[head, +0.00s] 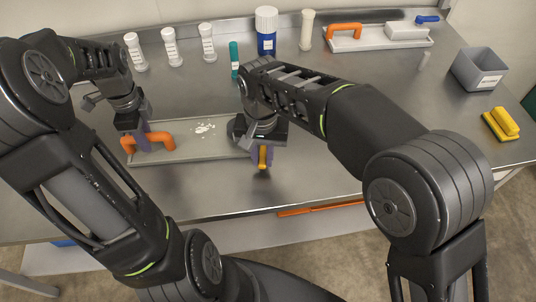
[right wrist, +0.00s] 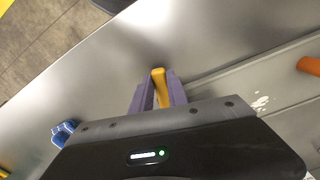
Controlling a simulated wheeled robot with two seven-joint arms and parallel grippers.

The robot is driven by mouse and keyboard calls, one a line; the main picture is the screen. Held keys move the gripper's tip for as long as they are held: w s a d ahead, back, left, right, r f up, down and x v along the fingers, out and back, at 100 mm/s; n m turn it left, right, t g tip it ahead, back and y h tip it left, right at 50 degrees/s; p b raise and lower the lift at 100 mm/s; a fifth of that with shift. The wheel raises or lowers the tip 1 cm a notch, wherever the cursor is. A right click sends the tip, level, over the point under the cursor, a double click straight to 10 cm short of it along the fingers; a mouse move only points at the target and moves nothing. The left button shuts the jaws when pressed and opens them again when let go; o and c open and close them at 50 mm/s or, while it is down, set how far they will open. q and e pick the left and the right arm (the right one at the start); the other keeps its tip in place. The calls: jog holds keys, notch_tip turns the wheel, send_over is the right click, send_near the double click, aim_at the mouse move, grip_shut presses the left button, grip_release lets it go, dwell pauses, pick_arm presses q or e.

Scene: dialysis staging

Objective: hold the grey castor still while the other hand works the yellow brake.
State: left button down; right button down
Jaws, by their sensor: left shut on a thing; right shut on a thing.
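My right gripper (head: 262,155) is shut on a yellow piece, the brake (head: 262,160), at the right end of a flat grey tray-like base (head: 190,156). In the right wrist view the yellow brake (right wrist: 159,86) stands between the two purple fingers (right wrist: 158,94). My left gripper (head: 146,138) is shut on an orange handle (head: 160,143) at the left end of the base. The orange handle shows at the right edge of the right wrist view (right wrist: 309,66). I cannot make out a castor wheel; my right gripper and wrist hide that end of the base.
White-capped vials (head: 169,47), a blue bottle (head: 266,42) and a teal tube (head: 234,60) stand behind. A second tray (head: 375,42) lies at the back. A grey bin (head: 479,69) and yellow sponge-like block (head: 501,124) are right. An orange bar (head: 318,208) runs below the table's front edge.

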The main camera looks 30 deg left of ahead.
jog(key=shift+s+a+m, duration=0.2)
jog(key=shift+a+m, duration=0.35)
jog(key=shift+m, duration=0.45)
jog(key=c, duration=1.3)
grip_release()
jog(key=shift+r, duration=0.15)
notch_tip(320, 180, up, 7)
jog(key=shift+r, duration=0.15)
